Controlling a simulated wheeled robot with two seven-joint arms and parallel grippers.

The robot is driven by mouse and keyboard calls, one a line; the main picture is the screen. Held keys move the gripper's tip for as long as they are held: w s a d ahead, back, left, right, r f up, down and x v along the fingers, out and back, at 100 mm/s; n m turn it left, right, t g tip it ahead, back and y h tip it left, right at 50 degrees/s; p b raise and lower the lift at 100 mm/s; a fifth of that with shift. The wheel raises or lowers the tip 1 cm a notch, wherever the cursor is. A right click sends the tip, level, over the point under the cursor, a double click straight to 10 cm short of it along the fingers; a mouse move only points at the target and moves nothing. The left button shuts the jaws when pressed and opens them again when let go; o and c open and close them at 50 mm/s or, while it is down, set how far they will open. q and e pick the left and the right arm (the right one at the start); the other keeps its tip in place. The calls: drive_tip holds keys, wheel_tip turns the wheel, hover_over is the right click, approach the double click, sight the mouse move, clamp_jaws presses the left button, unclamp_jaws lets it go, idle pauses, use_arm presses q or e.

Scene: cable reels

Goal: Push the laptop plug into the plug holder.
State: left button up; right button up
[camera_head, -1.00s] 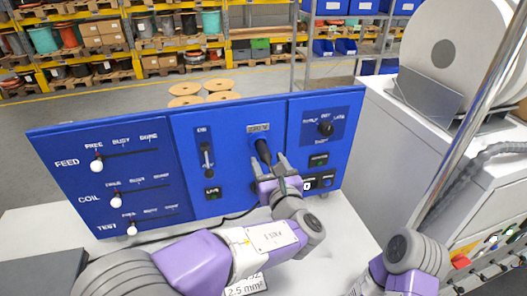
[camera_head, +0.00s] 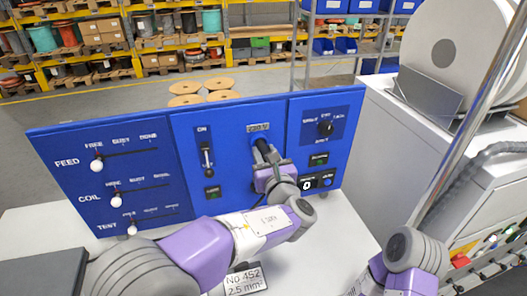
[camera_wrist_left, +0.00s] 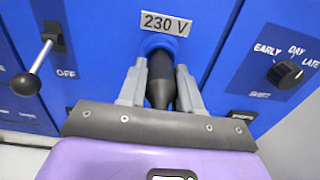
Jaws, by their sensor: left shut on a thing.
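The black laptop plug (camera_wrist_left: 160,80) stands between the two grey fingers of my left gripper (camera_wrist_left: 160,92) in the left wrist view. My left gripper also shows in the head view (camera_head: 271,160), close to the front of the blue panel, shut on the plug. The plug's far end is at the round blue plug holder (camera_wrist_left: 158,46) under the 230 V label (camera_wrist_left: 163,23). The plug's tip is hidden, so I cannot tell how deep it sits. In the head view the plug (camera_head: 262,146) is partly covered by the gripper. My right gripper is out of view.
The blue panel (camera_head: 105,185) carries a lever switch (camera_head: 206,158) left of the holder and a rotary knob (camera_head: 325,128) right of it. White-knobbed sliders are farther left. A label card (camera_head: 245,281) lies in front. A metal pole (camera_head: 470,120) rises at the right.

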use_arm(q)
clamp_jaws()
drive_tip(key=shift+o, duration=1.3)
unclamp_jaws()
clamp_jaws()
drive_tip(key=shift+s+d, duration=0.1)
drive_tip(key=shift+s, duration=0.1)
drive_tip(key=shift+s+d, duration=0.2)
drive_tip(key=shift+s, duration=0.4)
drive_tip(key=shift+s, duration=0.15)
drive_tip(key=shift+s+d, duration=0.1)
drive_tip(key=shift+s, duration=0.25)
drive_tip(key=shift+b+v, duration=0.35)
drive_tip(key=shift+v, duration=0.6)
